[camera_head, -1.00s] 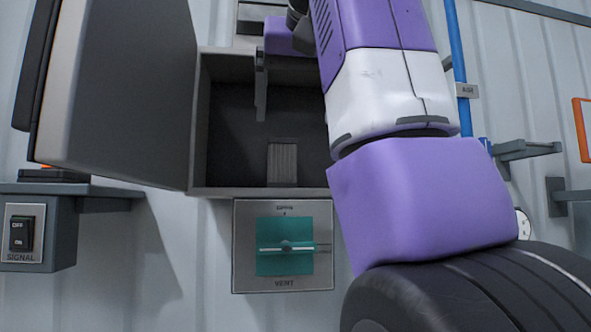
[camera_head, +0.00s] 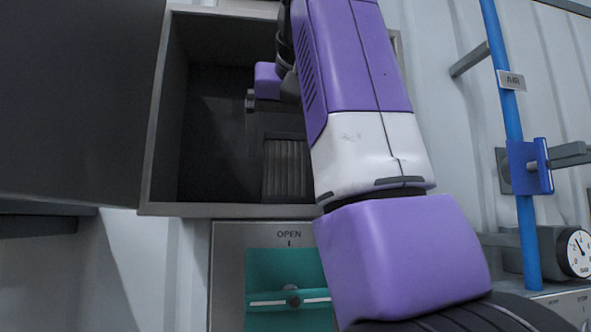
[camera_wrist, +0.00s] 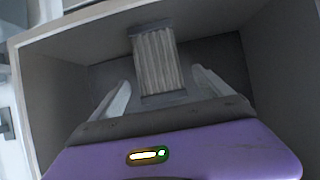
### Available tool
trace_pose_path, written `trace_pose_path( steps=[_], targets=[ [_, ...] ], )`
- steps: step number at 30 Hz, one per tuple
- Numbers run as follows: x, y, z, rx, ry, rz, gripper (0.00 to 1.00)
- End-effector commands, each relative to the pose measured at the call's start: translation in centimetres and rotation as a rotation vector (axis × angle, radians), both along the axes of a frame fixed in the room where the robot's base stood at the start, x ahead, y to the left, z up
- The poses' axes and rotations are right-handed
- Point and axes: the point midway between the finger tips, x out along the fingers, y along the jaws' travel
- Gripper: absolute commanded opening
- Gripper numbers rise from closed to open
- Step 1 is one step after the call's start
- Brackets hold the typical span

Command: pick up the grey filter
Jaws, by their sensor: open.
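The grey filter (camera_head: 286,168) is a ribbed block inside the open grey cabinet (camera_head: 228,211), at its back. My arm hides part of the cabinet to the right of it. In the wrist view the filter (camera_wrist: 158,62) stands ahead of my gripper (camera_wrist: 162,92), between the lines of its two fingers. My gripper is open, with a pale finger on each side and nothing between them that I can see held.
The cabinet door (camera_head: 80,100) stands open at the left. Below the cabinet is a teal vent handle (camera_head: 292,301) on a grey plate. A blue pipe (camera_head: 513,120) with a blue valve handle (camera_head: 530,166) and a gauge (camera_head: 578,252) are at the right. The cabinet walls surround my gripper closely.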

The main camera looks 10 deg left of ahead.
Motion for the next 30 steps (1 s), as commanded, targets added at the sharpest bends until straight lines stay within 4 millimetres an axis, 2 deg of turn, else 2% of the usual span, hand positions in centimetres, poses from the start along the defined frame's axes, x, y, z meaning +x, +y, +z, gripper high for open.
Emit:
trace_pose_path(
  steps=[12, 21, 30],
  targets=[
    [4.3, 1.2, -2.3, -0.001, 0.002, 0.0, 0.89],
    [4.6, 1.3, -2.6, 0.0, -0.001, 0.0, 0.87],
    [4.5, 1.3, -2.6, 0.0, -0.001, 0.0, 0.28]
  ],
)
